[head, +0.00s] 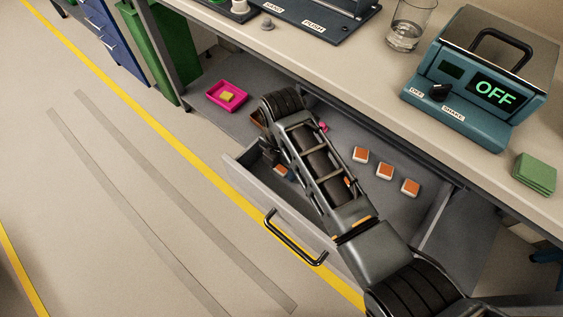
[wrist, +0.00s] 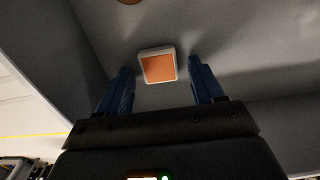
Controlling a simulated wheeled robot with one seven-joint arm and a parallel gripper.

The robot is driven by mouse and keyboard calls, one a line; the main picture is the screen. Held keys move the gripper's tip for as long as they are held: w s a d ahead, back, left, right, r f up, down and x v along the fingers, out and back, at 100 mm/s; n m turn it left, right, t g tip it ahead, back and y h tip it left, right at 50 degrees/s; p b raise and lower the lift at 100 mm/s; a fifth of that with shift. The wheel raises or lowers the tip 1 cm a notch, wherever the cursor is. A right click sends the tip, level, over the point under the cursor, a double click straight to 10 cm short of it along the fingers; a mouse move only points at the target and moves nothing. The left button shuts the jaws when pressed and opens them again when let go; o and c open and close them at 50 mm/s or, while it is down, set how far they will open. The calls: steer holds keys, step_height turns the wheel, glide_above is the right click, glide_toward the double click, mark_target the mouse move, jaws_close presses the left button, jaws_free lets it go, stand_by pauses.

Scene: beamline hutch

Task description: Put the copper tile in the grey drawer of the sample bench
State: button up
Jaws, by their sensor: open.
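The grey drawer (head: 290,225) of the sample bench (head: 345,85) is pulled open. A copper tile (head: 281,170) with a pale rim lies in its left end, close by my gripper (head: 268,158); my arm partly hides that end. In the wrist view the copper tile (wrist: 158,67) lies flat on the grey floor, between and just ahead of the blue fingertips of my gripper (wrist: 161,72). The fingers are open, with a gap on each side of the tile.
A pink tray (head: 213,91) with a yellow tile (head: 227,97) stands left of the drawer. A blue-green shaker (head: 480,85) reading OFF, a glass beaker (head: 409,25) and green pads (head: 535,173) stand on the bench top. The floor left of the drawer is clear.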

mark_target(282, 167)
step_height(282, 167, up, 12)
steer(key=shift+r+p, duration=0.15)
steer(key=shift+p, duration=0.3)
